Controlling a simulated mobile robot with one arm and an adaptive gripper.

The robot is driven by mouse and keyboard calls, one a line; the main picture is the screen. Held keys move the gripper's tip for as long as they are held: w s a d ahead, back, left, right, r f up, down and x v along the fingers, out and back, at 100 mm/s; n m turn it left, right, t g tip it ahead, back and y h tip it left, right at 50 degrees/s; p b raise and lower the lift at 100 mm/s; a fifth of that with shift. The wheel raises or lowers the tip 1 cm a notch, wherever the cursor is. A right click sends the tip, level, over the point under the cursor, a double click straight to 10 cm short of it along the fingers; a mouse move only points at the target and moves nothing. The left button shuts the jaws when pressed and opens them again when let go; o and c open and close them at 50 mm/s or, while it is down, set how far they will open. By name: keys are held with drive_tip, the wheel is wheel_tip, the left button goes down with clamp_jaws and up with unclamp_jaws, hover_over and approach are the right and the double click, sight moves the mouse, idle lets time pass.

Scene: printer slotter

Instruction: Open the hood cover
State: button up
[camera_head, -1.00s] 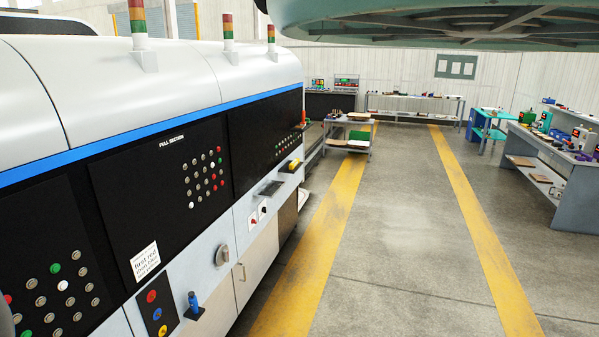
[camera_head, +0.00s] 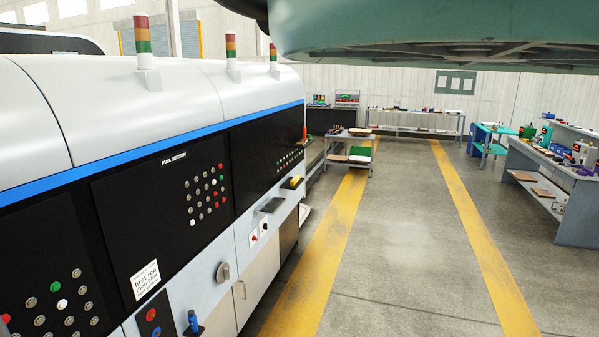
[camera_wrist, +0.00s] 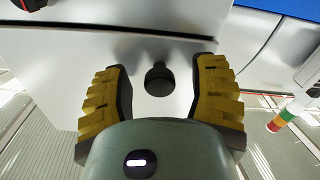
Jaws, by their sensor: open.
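The white hood cover (camera_head: 110,100) runs along the top of the long machine, above a blue stripe, and looks shut in the head view. In the wrist view a white panel (camera_wrist: 65,75) fills the middle, with a dark round knob (camera_wrist: 159,80) standing out from it. My gripper (camera_wrist: 160,66) is open, with one yellow-and-black finger on each side of the knob. Gaps show between the knob and both fingers, so they do not grip it. My gripper is not seen in the head view.
Red-yellow-green signal lights (camera_head: 142,38) stand on top of the machine. Its front has button panels (camera_head: 165,190) and a grey knob (camera_head: 223,272). A cart (camera_head: 348,150) and a workbench (camera_head: 565,190) stand farther off. The floor (camera_head: 410,240) between the yellow lines is clear.

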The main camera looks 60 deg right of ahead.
drive_tip(key=shift+w+d, duration=0.1)
clamp_jaws()
idle(0.6)
